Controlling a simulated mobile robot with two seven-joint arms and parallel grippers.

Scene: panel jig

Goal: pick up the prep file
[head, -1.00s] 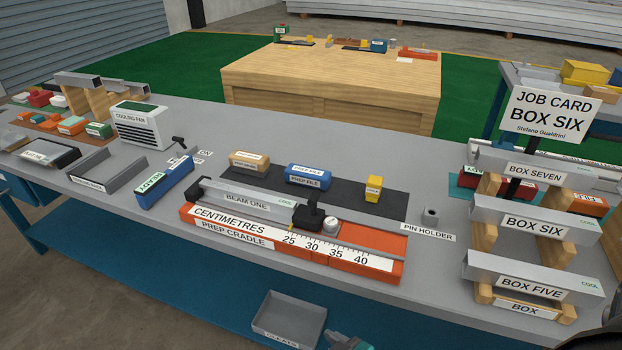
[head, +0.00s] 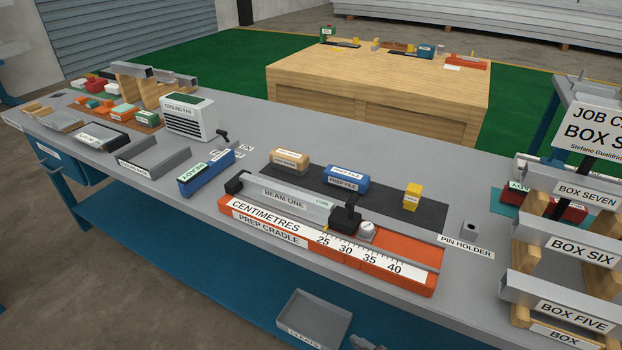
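The prep file (head: 347,171) is a blue block with white "PREP FILE" labels. It lies on the dark mat (head: 393,203) on the grey bench, behind the orange prep cradle (head: 395,275). It sits between a tan block (head: 289,158) and a yellow block (head: 412,194). Nothing holds it. Neither of my grippers can be made out in the head view.
The cradle carries a grey beam labelled BEAM ONE (head: 285,200) and a black clamp (head: 345,218) in front of the file. A pin holder (head: 469,229) and a rack of labelled boxes (head: 565,250) stand to the right. A cooling fan (head: 190,118) stands left.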

